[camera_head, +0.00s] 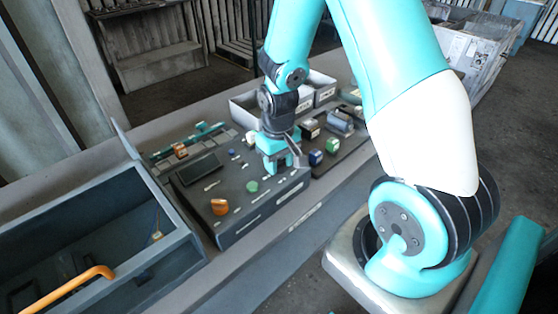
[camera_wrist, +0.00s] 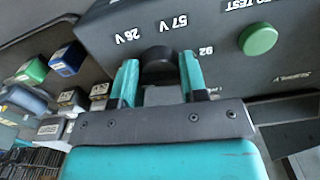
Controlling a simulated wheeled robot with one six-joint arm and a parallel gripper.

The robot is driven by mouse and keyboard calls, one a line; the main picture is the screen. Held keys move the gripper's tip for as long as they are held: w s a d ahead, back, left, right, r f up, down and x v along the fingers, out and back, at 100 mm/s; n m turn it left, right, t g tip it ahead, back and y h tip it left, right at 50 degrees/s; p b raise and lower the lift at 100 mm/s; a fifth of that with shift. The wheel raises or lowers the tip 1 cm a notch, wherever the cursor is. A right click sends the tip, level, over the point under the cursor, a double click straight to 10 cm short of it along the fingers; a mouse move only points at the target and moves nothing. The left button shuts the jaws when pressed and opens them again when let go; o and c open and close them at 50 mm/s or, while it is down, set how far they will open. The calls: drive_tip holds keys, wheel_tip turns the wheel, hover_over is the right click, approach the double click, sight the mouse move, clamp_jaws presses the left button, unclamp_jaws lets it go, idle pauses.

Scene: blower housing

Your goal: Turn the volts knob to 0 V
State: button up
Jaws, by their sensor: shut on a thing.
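In the wrist view the dark volts knob (camera_wrist: 158,62) sits on the panel face, with upside-down marks "26 V", "57 V" and a partly covered "92" around it. My gripper (camera_wrist: 158,78) has one teal finger on each side of the knob and is shut on it. In the head view my gripper (camera_head: 277,164) reaches down to the right part of the dark panel box (camera_head: 245,212) and hides the knob there. No 0 V mark shows, and I cannot make out a pointer on the knob.
A green button (camera_wrist: 257,39) is beside the knob; it also shows in the head view (camera_head: 252,186). An orange knob (camera_head: 220,207) is at the panel's front left. Small coloured blocks (camera_wrist: 68,58) lie close by. A grey bin (camera_head: 130,240) with an orange handle stands left.

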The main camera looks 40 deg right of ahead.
sight(279, 160)
drive_tip(key=shift+n, duration=0.7)
drive_tip(key=o, duration=0.9)
wheel_tip(279, 160, up, 18)
drive_tip(key=shift+f+b, duration=0.25)
drive_tip(key=shift+b, duration=0.3)
drive_tip(key=s+a+r+n+y, duration=0.1)
drive_tip(key=s+a+n, duration=0.1)
drive_tip(key=s+a, duration=0.3)
drive_tip(key=s+a+r+n+y, duration=0.1)
drive_tip(key=s+a+n, duration=0.1)
drive_tip(key=s+a, duration=0.4)
drive_tip(key=s+a+r+n+y, duration=0.1)
drive_tip(key=s+a+n+y, duration=0.1)
drive_tip(key=s+a, duration=0.3)
drive_tip(key=shift+s+a+r, duration=0.1)
drive_tip(key=shift+a+r, duration=0.1)
drive_tip(key=shift+a, duration=1)
drive_tip(key=shift+s+a+r, duration=0.1)
drive_tip(key=shift+a+r, duration=0.05)
drive_tip(key=shift+a, duration=1)
